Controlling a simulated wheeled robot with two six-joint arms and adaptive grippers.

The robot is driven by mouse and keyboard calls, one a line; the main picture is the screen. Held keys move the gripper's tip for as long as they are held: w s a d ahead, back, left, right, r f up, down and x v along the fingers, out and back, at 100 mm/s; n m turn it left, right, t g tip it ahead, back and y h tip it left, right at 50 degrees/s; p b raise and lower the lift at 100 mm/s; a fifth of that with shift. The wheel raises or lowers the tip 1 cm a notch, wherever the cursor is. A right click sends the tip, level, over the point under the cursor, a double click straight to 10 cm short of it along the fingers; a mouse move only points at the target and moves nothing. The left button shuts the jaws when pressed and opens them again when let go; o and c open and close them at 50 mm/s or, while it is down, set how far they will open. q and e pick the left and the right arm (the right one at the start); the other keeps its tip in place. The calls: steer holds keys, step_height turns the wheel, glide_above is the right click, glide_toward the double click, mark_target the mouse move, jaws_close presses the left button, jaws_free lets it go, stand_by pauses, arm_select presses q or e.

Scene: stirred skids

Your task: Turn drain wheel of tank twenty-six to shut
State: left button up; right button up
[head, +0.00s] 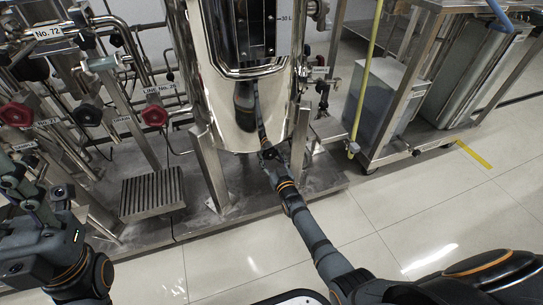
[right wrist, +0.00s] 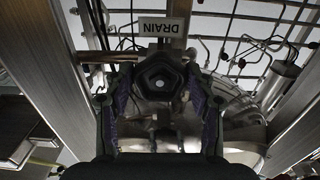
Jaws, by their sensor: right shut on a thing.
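The polished steel tank (head: 215,75) stands on a skid in the middle of the head view. My right gripper (head: 268,155) reaches under its bottom, where the wheel is hidden in that view. In the right wrist view the dark drain wheel (right wrist: 160,78) sits between the two fingers of my right gripper (right wrist: 160,100), which are shut on it. A DRAIN label (right wrist: 162,27) hangs just beyond the wheel. The wheel's turned position cannot be told. My left gripper (head: 22,190) is at the left edge, away from the tank; its finger opening is unclear.
Red-handled valves (head: 154,115) and pipes stand left of the tank. Steel tank legs (head: 209,165) flank my right arm. A slatted metal step (head: 152,194) lies on the skid. A steel cart (head: 410,120) stands at right. The tiled floor in front is clear.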

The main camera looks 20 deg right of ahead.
steer(key=shift+f+m, duration=0.1)
steer(key=shift+m, duration=0.2)
stand_by(0.4)
steer(key=o, duration=1.2)
steer(key=shift+c, duration=0.2)
steer(key=shift+s, duration=0.1)
steer(key=s, duration=1.2)
steer(key=shift+d, duration=0.15)
